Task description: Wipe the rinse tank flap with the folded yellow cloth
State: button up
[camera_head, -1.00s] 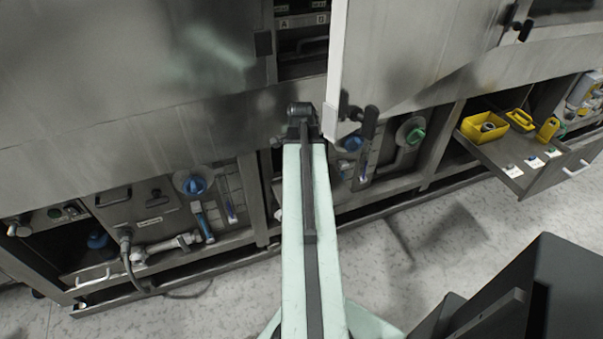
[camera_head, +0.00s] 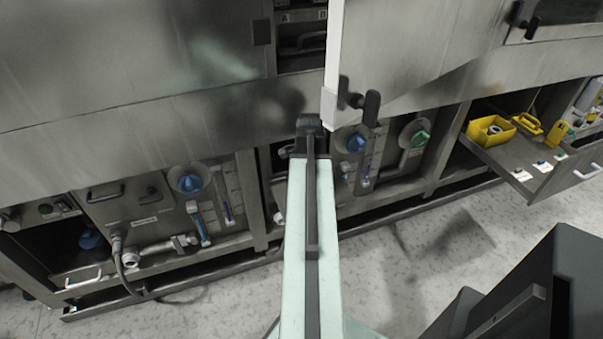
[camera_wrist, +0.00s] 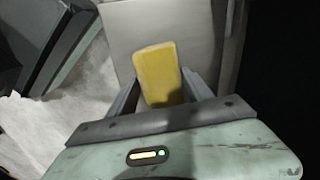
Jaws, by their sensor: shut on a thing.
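The folded yellow cloth (camera_wrist: 158,72) stands up between the two fingers of my gripper (camera_wrist: 160,84) in the wrist view. The gripper is shut on it. A plain grey metal panel (camera_wrist: 150,22) lies beyond the cloth; I cannot tell whether they touch. In the head view, the end of my arm reaches toward the washer front, and the gripper and cloth are hidden. An open grey metal flap (camera_head: 415,50) with a black handle stands just right of the arm's end. I cannot tell for certain that it is the rinse tank flap.
Lower compartments hold blue-knobbed valves (camera_head: 190,181) and pipes. At right, an open drawer (camera_head: 508,168) sticks out with a yellow bin (camera_head: 490,131) and other yellow items. A dark opening (camera_head: 302,45) lies left of the flap's edge. Pale floor (camera_head: 400,275) is clear in front.

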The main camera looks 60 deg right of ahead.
jog(key=shift+s+d, duration=0.4)
jog(key=shift+d, duration=0.25)
jog(key=shift+s+d, duration=0.15)
jog(key=shift+s, duration=0.1)
jog(key=shift+w+a, duration=0.1)
jog(key=shift+a, duration=0.15)
jog(key=shift+w+a, duration=1.05)
jog(key=shift+a, duration=0.3)
jog(key=shift+w+a+r, duration=0.2)
jog(key=shift+a, duration=0.05)
notch_tip(320, 180, up, 7)
jog(key=p, duration=0.7)
jog(key=shift+d, duration=0.1)
jog(key=shift+f, duration=0.1)
notch_tip(320, 180, down, 6)
jog(key=b, duration=0.5)
jog(key=shift+s+b, duration=0.1)
jog(key=shift+b, duration=0.25)
